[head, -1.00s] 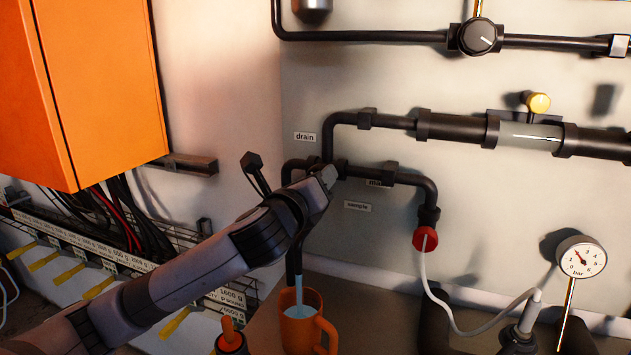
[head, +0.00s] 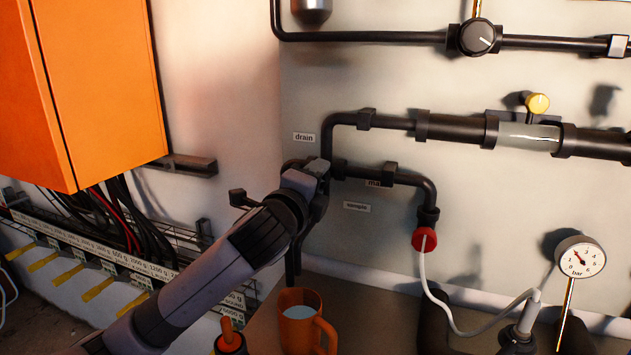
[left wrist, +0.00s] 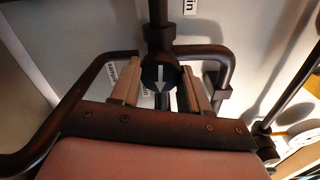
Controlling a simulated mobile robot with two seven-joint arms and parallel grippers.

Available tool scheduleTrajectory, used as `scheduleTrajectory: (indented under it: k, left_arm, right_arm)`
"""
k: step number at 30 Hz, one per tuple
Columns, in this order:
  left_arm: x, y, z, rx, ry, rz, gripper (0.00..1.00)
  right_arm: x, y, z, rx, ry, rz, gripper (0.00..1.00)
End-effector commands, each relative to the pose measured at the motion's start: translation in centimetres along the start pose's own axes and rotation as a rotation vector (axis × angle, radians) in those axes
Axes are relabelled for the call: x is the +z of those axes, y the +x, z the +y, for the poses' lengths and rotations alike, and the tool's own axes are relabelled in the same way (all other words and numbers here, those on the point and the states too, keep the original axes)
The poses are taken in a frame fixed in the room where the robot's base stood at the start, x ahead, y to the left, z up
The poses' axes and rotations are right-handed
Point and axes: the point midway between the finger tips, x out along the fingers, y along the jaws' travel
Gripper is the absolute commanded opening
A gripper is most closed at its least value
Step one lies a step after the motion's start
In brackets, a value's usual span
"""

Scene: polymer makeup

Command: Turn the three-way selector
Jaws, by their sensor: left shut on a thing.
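The three-way selector (left wrist: 160,75) shows in the left wrist view as a round black body with a white arrow pointing toward the bottom of the picture. My left gripper (left wrist: 160,88) is shut on it, one finger on each side. In the head view my left gripper (head: 318,170) is at the pipe junction and hides the selector. My right gripper is not in view.
An orange mug (head: 297,322) with pale blue liquid stands below the outlet pipe. A pressure gauge (head: 581,257), a red fitting (head: 425,239) with a white hose and a yellow-knobbed valve (head: 537,103) are to the right. An orange cabinet (head: 85,90) hangs at left.

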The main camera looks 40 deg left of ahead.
Motion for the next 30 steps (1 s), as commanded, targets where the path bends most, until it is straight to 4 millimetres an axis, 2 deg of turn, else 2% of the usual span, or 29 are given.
scheduleTrajectory:
  k: [7, 21, 22, 24, 30]
  left_arm:
    - [0.0, 0.0, 0.04, 0.001, -0.062, 0.0, 0.15]
    - [0.0, 0.0, 0.03, 0.001, -0.075, 0.0, 0.15]
    - [0.0, 0.0, 0.03, 0.001, -0.075, 0.0, 0.52]
    - [-0.01, 0.0, 0.03, 0.001, -0.074, 0.0, 0.71]
    - [-0.01, 0.0, 0.01, 0.001, -0.073, 0.0, 0.71]
  right_arm:
    - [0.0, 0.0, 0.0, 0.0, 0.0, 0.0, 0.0]
    - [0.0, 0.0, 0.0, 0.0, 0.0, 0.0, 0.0]
    - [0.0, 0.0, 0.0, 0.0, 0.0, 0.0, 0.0]
    - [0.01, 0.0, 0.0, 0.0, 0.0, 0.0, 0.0]
    - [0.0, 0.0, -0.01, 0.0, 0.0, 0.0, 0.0]
